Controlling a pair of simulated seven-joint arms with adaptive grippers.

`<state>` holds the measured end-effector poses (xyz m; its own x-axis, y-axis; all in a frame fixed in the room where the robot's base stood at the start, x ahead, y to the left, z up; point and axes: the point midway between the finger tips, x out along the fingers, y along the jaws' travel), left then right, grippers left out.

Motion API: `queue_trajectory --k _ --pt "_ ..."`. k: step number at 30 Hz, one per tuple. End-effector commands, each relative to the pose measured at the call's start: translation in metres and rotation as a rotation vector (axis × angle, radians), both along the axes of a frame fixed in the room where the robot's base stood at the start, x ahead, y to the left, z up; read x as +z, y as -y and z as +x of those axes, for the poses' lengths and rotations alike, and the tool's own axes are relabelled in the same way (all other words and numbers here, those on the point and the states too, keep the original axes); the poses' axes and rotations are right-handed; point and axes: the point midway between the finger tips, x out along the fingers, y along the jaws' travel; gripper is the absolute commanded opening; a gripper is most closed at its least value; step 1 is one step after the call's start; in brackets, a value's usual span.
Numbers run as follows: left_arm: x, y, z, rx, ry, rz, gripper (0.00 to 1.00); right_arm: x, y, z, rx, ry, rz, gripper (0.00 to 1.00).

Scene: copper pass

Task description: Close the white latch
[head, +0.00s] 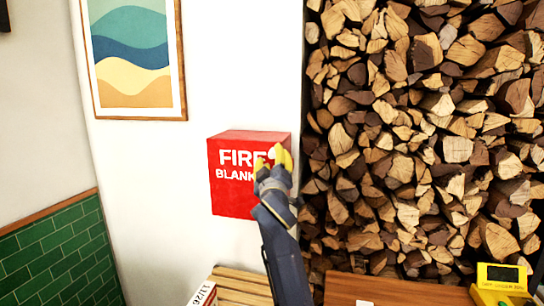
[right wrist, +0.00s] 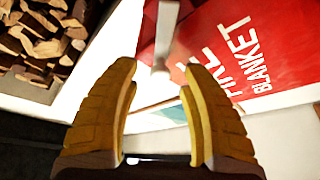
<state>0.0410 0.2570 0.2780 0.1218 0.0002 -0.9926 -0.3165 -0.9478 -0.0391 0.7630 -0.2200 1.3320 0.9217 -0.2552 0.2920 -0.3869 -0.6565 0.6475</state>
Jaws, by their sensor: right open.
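A red box (head: 231,192) lettered "FIRE BLANKET" is on the white wall in the head view. Its lettered red face also shows in the right wrist view (right wrist: 221,60). My right gripper (head: 271,161), with yellow fingers, is in front of the box's right part and hides some lettering. In the right wrist view it (right wrist: 160,72) is open. A pale, blurred bar, which looks like the white latch (right wrist: 165,38), points down toward the gap between the fingertips. I cannot tell whether they touch it. In the head view the latch is mostly hidden by the gripper. My left gripper is out of view.
Stacked firewood (head: 425,130) fills the right, close beside the box. A framed picture (head: 134,55) hangs at upper left. Below are a slatted wooden piece (head: 240,285), a brown wooden top (head: 385,289) and a yellow device (head: 502,282).

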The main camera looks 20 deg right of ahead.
Motion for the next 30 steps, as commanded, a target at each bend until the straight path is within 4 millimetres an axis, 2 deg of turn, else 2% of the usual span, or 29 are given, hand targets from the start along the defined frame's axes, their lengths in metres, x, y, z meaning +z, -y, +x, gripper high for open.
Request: queue_trajectory --k 6,18,19,30 --pt "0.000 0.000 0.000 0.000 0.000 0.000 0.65 0.005 0.004 0.015 0.000 0.000 0.001 0.45" --pt "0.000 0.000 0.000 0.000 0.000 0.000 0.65 0.006 0.005 0.018 0.000 0.000 0.001 0.45" --pt "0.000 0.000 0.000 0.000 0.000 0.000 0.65 0.005 0.005 0.018 0.000 0.000 0.001 0.47" --pt "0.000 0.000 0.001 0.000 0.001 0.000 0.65 0.005 0.005 0.018 0.000 0.000 0.001 0.04"
